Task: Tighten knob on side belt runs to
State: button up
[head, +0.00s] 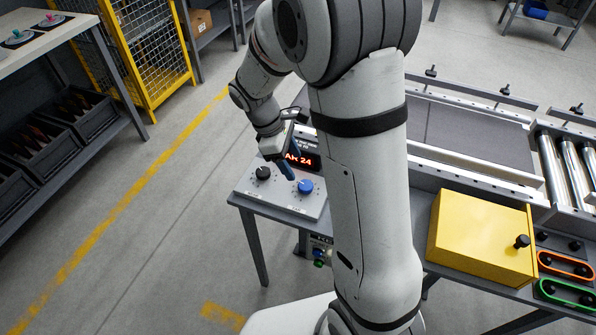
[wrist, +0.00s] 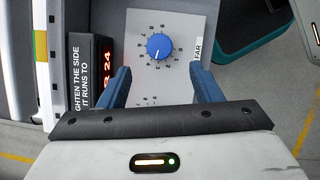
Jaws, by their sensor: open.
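A blue knob (head: 305,186) and a black knob (head: 263,173) sit side by side on a pale control panel (head: 282,196). In the wrist view the blue knob (wrist: 159,47) has a numbered dial around it, with its white pointer line toward the bottom of the picture. A label reading FAR (wrist: 198,48) is beside it. My gripper (wrist: 160,70) is open, its blue fingers apart above the panel, with the blue knob slightly beyond and between the tips. In the head view my gripper (head: 290,165) hangs over the panel. The black knob is hidden in the wrist view; part of its dial shows.
A red display (head: 305,160) ends in 24; beside it a sign (wrist: 82,75) partly reads "THE SIDE IT RUNS TO". The conveyor's grey belt (head: 465,140) lies right, with rollers (head: 570,165). A yellow box (head: 480,240) stands in front. Open floor lies left.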

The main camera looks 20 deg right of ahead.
aim_at(305, 185)
jog(key=b+x, duration=0.1)
jog(key=x, duration=0.7)
jog(key=shift+w+f, duration=0.1)
jog(key=shift+c, duration=0.6)
jog(key=c, duration=0.9)
